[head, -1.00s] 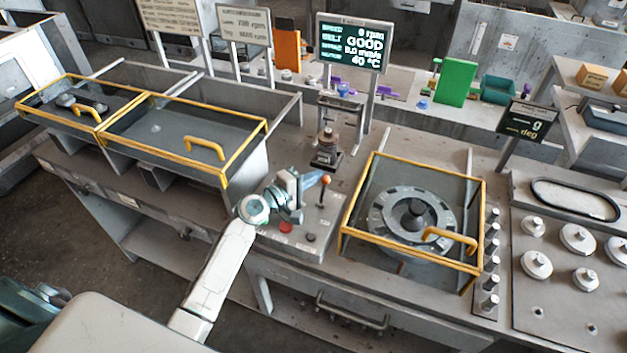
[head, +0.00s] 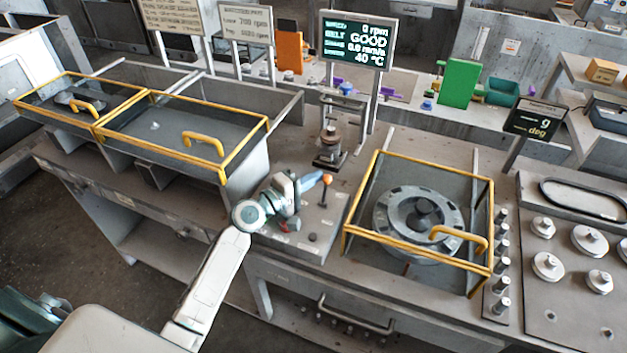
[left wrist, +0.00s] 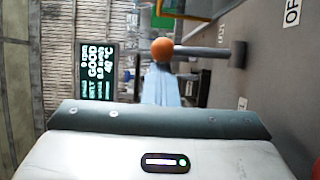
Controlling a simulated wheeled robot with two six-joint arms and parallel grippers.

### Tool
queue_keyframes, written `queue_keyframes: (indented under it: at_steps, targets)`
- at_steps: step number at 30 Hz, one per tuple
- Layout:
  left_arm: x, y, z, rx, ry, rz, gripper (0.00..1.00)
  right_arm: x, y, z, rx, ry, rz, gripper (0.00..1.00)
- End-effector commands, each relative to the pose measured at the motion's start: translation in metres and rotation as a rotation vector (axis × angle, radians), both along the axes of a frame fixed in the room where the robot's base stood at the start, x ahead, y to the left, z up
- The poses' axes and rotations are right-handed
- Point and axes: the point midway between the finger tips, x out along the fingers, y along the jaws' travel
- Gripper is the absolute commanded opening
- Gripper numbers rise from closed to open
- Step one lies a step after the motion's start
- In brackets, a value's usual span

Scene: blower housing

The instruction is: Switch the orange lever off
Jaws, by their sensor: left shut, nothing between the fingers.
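The orange lever is a small orange ball (head: 327,178) on a thin rod, standing on a grey control box (head: 314,241) in the middle of the bench. In the left wrist view the orange ball (left wrist: 162,49) lies just beyond my fingertips, with its grey rod (left wrist: 205,51) running right to the panel. Part of an "OFF" label (left wrist: 292,12) shows at the upper right there. My left gripper (head: 322,179) is shut, its blue fingers right beside the ball on its left. I cannot tell whether they touch. My right gripper is not in view.
A yellow-framed guard (head: 345,232) over a round rotor stands to the right. Another yellow-framed cover (head: 224,170) is to the left. A display screen (head: 356,45) stands behind.

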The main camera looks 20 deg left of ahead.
Motion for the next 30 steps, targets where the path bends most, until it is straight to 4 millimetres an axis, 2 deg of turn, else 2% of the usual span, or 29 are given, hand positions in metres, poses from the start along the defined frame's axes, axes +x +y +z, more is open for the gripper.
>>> queue_keyframes:
  at_steps: [15, 30]
  targets:
    - [-0.025, 0.0, -0.003, 0.001, 0.003, -0.003, 0.0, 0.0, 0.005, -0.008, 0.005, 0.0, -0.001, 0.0]
    - [-0.038, 0.001, -0.006, 0.0, 0.001, -0.002, 0.0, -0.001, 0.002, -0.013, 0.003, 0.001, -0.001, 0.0]
